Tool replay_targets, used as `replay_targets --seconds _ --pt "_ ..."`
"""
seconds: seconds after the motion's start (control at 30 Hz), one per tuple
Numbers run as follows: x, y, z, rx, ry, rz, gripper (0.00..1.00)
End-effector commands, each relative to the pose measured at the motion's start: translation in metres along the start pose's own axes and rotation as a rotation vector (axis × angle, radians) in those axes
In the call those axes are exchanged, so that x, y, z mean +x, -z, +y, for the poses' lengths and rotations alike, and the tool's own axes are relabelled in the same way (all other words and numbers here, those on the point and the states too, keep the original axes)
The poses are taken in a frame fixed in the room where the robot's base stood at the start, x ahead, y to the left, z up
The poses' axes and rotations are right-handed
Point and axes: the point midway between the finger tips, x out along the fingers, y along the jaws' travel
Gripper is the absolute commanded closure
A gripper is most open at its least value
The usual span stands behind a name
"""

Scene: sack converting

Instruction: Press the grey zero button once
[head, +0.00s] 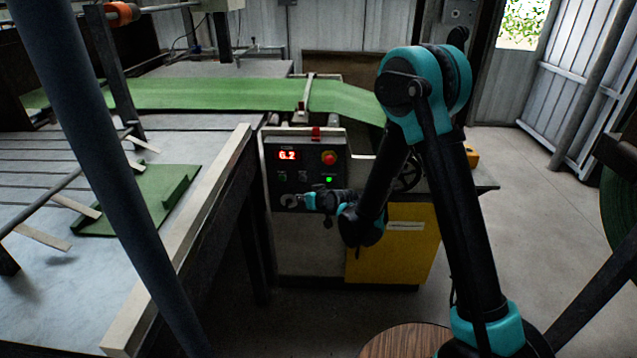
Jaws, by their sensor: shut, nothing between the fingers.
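The dark control panel (316,158) stands on the front of the machine, left of my arm. It has a red lit display (288,155) that seems to read 0.2, a red round button (329,157) and a green light (329,180). Small dark controls sit under the display; I cannot tell which is the grey zero button. My gripper (292,200) is shut and empty at the panel's lower left. It points left across the panel face and hides part of its lower edge. I cannot tell whether it touches the panel.
A green belt (220,94) runs across the machine behind the panel. A slatted table (40,145) with a green sack piece (140,200) is at left, edged by a pale rail (190,225). A yellow cabinet (405,245) stands below. Open floor lies at right.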

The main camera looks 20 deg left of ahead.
Motion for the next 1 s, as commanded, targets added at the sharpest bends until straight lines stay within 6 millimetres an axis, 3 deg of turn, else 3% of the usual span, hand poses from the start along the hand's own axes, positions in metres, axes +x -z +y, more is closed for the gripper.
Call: replay_targets --seconds 0.17,0.57,1.0 --pt "0.009 -0.003 -0.010 -0.005 0.016 0.013 1.00" --pt "0.011 -0.002 -0.009 -0.005 0.015 0.013 1.00" --pt "0.045 0.024 0.016 -0.005 0.014 0.013 1.00"
